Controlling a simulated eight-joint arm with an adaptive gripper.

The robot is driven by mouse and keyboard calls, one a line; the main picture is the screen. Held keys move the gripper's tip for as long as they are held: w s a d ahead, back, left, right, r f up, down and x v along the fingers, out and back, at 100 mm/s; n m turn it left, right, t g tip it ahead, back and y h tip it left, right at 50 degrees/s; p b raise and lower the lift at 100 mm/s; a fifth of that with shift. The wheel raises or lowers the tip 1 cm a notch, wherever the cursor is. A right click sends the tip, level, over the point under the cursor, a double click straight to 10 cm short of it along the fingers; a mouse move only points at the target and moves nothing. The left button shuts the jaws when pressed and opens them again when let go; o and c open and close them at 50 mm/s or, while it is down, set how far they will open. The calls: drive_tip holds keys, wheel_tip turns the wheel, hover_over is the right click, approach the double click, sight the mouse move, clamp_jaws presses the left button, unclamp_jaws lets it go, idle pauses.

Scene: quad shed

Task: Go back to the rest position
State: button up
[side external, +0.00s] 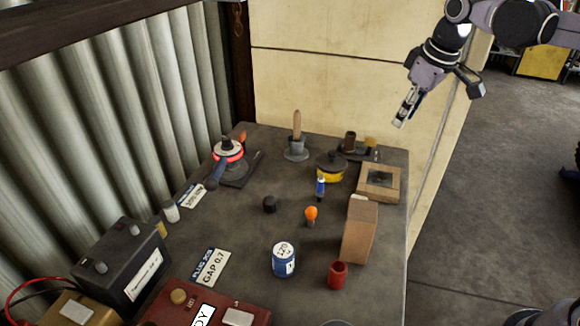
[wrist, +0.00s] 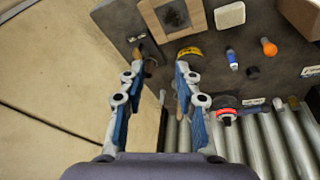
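My gripper (side external: 400,120) hangs in the air at the upper right of the side external view, above the far right corner of the dark grey bench (side external: 240,240). In the wrist view its two blue-and-grey fingers (wrist: 158,62) stand well apart with nothing held between them. The gripper is open and empty. It touches nothing on the bench. The bench shows along the top right of the wrist view, with pale wall on the left.
Several things stand on the bench: a wooden frame box (side external: 379,182), a brown block (side external: 360,232), a red cup (side external: 338,275), a blue-and-white can (side external: 284,260), an orange-topped piece (side external: 311,214) and a black battery (side external: 120,265). Open floor (side external: 490,200) lies right of the bench.

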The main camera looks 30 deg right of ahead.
drive_tip(key=s+a+f+m+t, duration=0.1)
drive_tip(key=s+f+m+t, duration=0.1)
drive_tip(key=s+f, duration=0.3)
drive_tip(key=s+a+f+m+t, duration=0.1)
drive_tip(key=s+f+m, duration=0.1)
drive_tip(key=s+f, duration=0.3)
drive_tip(key=s, duration=0.4)
drive_tip(key=shift+s+a+f+t, duration=0.15)
drive_tip(key=shift+s+f+t, duration=0.1)
drive_tip(key=shift+s+t, duration=0.15)
